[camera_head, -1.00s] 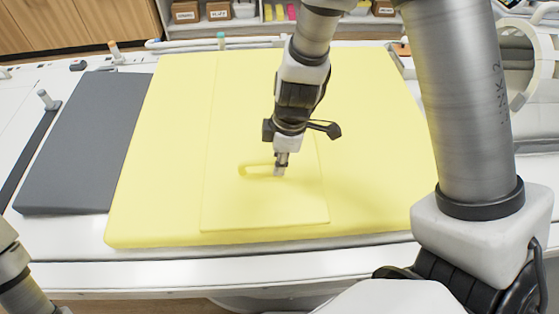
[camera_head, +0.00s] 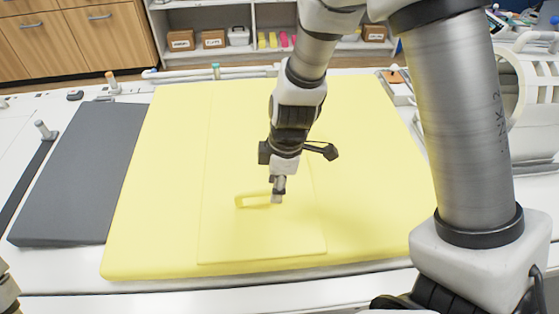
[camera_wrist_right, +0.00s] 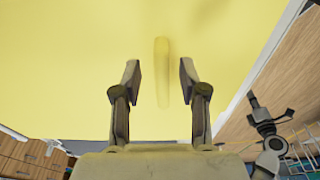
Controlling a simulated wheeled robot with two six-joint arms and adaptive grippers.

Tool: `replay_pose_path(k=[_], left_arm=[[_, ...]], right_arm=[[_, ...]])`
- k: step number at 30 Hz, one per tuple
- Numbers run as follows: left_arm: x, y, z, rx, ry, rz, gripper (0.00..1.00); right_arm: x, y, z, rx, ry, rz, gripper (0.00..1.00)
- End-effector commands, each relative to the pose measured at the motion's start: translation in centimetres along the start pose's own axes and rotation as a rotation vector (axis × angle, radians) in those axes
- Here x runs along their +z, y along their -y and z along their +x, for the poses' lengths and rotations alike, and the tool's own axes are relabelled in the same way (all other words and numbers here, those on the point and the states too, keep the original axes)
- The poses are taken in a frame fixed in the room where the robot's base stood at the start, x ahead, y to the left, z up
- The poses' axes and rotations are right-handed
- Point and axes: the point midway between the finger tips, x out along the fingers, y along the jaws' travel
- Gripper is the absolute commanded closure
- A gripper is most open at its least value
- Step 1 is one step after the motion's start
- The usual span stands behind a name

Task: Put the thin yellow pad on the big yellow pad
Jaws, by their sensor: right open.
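The thin yellow pad (camera_head: 262,235) lies flat on the big yellow pad (camera_head: 370,200), left of its middle, with its front edge near the big pad's front edge. A yellow loop handle (camera_head: 243,202) stands up from the thin pad. My right gripper (camera_head: 278,197) points down at the right end of this handle. In the right wrist view my right gripper (camera_wrist_right: 159,64) is open, and the handle (camera_wrist_right: 161,75) shows as a narrow strip between its fingers, apart from both.
A dark grey pad (camera_head: 78,175) lies left of the big yellow pad on the white table (camera_head: 60,265). Small pegs (camera_head: 45,130) stand near it. A white ring-shaped device (camera_head: 535,90) is at the right. Shelves with boxes (camera_head: 213,39) stand behind.

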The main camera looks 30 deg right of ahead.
Motion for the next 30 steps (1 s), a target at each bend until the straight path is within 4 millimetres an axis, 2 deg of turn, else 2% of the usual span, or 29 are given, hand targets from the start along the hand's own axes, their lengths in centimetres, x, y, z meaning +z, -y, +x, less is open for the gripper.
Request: replay_pose_path(k=[1, 3, 7, 11, 15, 30], left_arm=[[0.0, 0.0, -1.3, 0.0, 0.0, 0.0, 1.0], [0.0, 0.0, -2.1, 0.0, 0.0, 0.0, 1.0], [0.0, 0.0, -2.8, 0.0, 0.0, 0.0, 1.0], [0.0, 0.0, -2.9, 0.0, 0.0, 0.0, 1.0], [0.0, 0.0, -3.0, 0.0, 0.0, 0.0, 1.0], [0.0, 0.0, -2.9, 0.0, 0.0, 0.0, 1.0]], right_arm=[[-0.2, -0.1, -2.1, 0.004, -0.004, 0.0, 0.57], [-0.2, -0.1, -4.1, 0.004, -0.004, 0.0, 0.57], [-0.1, -0.1, -7.1, 0.004, -0.003, 0.0, 0.57], [-0.1, 0.0, -8.9, 0.003, -0.002, 0.001, 0.57], [0.0, 0.0, -9.5, 0.001, 0.0, 0.001, 0.57], [0.0, 0.0, -9.4, 0.001, 0.0, 0.001, 0.57]])
